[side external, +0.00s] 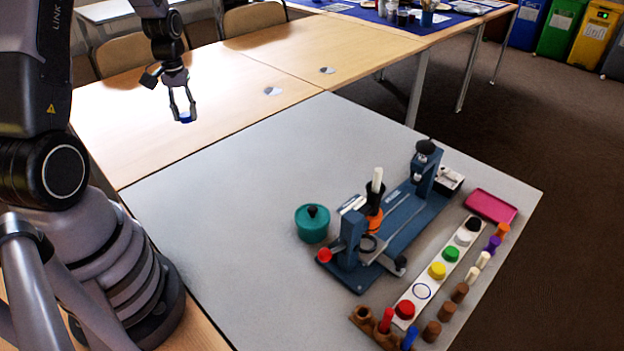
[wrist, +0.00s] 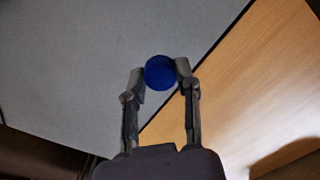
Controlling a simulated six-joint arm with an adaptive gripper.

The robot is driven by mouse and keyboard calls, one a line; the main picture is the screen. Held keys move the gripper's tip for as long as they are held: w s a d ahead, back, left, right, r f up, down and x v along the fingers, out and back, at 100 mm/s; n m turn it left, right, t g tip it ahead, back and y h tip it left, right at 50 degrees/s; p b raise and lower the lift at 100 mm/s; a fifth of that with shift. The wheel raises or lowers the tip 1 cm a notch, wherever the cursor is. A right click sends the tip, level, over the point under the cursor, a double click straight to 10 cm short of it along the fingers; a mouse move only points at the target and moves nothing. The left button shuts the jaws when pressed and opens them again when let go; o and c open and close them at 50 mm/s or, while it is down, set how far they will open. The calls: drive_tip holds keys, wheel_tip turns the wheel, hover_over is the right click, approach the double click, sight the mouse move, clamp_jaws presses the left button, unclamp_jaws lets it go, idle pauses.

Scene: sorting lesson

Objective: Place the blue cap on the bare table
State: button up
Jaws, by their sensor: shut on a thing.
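The blue cap (wrist: 161,72) is a small round disc held between the fingertips of my gripper (wrist: 160,80). In the side external view my gripper (side external: 185,116) hangs at the upper left, with the blue cap (side external: 185,118) showing at its tips. The cap appears to be in the air, but its exact height is hard to tell. The grey table (side external: 230,190) lies below and to the right. In the wrist view the cap overlaps the grey surface, close to its edge with the wooden table (wrist: 245,90).
A blue machine (side external: 400,220), a teal pot (side external: 312,223), a white strip of coloured caps (side external: 437,270) and a pink tray (side external: 490,206) stand on the grey table's right part. Its left part is clear. Two small discs (side external: 273,91) (side external: 327,70) lie on the wooden tables.

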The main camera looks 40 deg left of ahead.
drive_tip(key=s+a+n, duration=0.3)
drive_tip(key=s+a, duration=0.5)
drive_tip(key=s, duration=0.4)
hover_over(152, 155)
drive_tip(key=f, duration=1.4)
drive_tip(key=shift+s+d+f, duration=0.1)
drive_tip(key=shift+s+d, duration=0.05)
drive_tip(key=shift+d, duration=0.25)
drive_tip(key=shift+a+f, duration=0.1)
drive_tip(key=shift+f, duration=0.05)
drive_tip(key=shift+a+f, duration=0.2)
drive_tip(key=shift+f, duration=1.55)
drive_tip(key=o, duration=0.6)
drive_tip(key=shift+f, duration=0.15)
drive_tip(key=shift+o, duration=0.2)
